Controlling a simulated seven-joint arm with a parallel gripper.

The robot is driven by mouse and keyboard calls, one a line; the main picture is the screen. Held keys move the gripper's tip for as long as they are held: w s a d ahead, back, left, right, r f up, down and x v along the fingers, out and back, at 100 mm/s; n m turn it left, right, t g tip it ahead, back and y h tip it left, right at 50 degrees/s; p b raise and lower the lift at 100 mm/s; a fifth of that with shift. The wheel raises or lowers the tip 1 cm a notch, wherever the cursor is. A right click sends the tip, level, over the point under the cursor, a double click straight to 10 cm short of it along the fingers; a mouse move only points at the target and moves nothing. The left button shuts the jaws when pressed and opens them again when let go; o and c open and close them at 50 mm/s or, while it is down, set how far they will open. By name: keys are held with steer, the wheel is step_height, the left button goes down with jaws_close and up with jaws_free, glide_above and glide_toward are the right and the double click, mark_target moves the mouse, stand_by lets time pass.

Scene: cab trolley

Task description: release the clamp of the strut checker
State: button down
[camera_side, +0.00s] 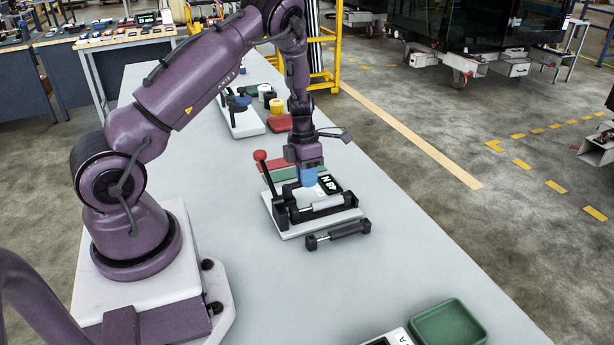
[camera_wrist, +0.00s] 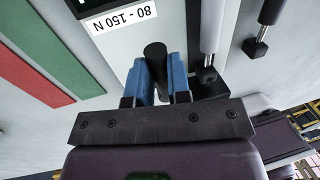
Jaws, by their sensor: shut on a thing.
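The strut checker (camera_side: 288,232) stands on the table with a white base, black end blocks and a small black display (camera_side: 330,184). A strut (camera_side: 322,207) lies across it between the black blocks. A lever with a red ball knob (camera_side: 260,156) stands up at its left end. My gripper (camera_side: 308,180) points down over the checker. In the wrist view its blue fingers (camera_wrist: 161,80) are shut on a black round handle (camera_wrist: 155,58). How the handle joins the clamp is hidden. A label reading 80 - 150 N (camera_wrist: 122,16) is beyond it.
A loose dark strut (camera_side: 338,235) lies on the table just in front of the checker. A green tray (camera_side: 450,322) sits at the front right. Another fixture (camera_side: 243,118) stands farther back.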

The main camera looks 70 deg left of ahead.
steer(key=shift+a+r, duration=0.1)
steer(key=c, duration=1.4)
jaws_free()
steer(key=shift+o, duration=0.2)
step_height(320, 180, up, 13)
steer(key=a, duration=0.2)
steer(key=shift+a+f, duration=0.2)
steer(key=shift+a, duration=0.05)
